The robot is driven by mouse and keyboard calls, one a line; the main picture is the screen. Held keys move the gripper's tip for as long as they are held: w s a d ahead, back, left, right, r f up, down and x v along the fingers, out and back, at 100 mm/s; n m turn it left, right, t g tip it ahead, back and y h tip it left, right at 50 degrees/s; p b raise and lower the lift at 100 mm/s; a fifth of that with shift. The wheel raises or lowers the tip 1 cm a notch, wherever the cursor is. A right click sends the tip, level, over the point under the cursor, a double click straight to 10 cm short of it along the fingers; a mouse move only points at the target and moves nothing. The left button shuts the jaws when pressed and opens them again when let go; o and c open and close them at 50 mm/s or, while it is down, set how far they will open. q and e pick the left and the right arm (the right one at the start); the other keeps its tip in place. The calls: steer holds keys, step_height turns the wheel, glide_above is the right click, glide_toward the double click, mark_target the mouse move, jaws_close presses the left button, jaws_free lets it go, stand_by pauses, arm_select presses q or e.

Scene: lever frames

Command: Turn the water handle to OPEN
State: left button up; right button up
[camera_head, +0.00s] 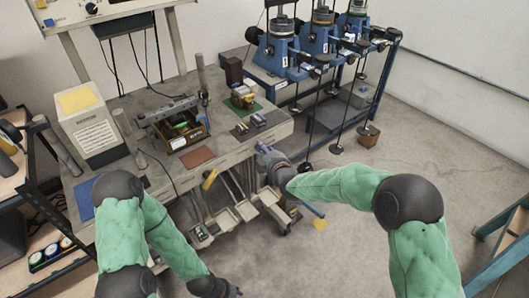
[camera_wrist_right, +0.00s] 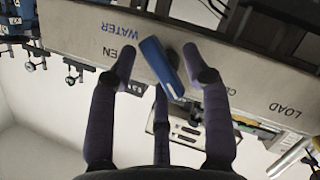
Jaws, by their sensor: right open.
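The blue water handle (camera_wrist_right: 161,66) is on the bench's front panel in the right wrist view. The lettering there appears upside down: WATER near the handle, part of OPEN on its left, part of another label on its right. The handle lies at a slant. My right gripper (camera_wrist_right: 158,58) is open, its fingers on either side of the handle; contact cannot be told. In the head view my right gripper (camera_head: 265,153) is at the bench's front edge and the handle is hard to make out. My left gripper (camera_head: 229,289) is low at the bottom edge, away from the panel.
The grey bench (camera_head: 232,145) carries a wooden tray (camera_head: 184,134), a white box (camera_head: 89,123) and small items. A yellow handle (camera_head: 210,179) is left of my right gripper. Blue machines (camera_head: 281,51) stand behind. Open floor (camera_head: 440,130) lies to the right.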

jaws_close()
steer(key=shift+r, duration=0.1)
steer(key=shift+w+d+f+m+g+y+p, duration=0.15)
steer(key=shift+m+g+y+p, duration=0.8)
steer(key=shift+m+p, duration=1.55)
steer(key=shift+w+d+f+m+g+y+p, duration=0.15)
steer(key=shift+m+g+y+p, duration=1)
steer(key=shift+p, duration=2.2)
steer(key=shift+w+d+m+g+y+p, duration=0.15)
steer(key=shift+m+g+y+p, duration=0.65)
steer(key=shift+m+p, duration=1.95)
steer(key=shift+t+y, duration=0.4)
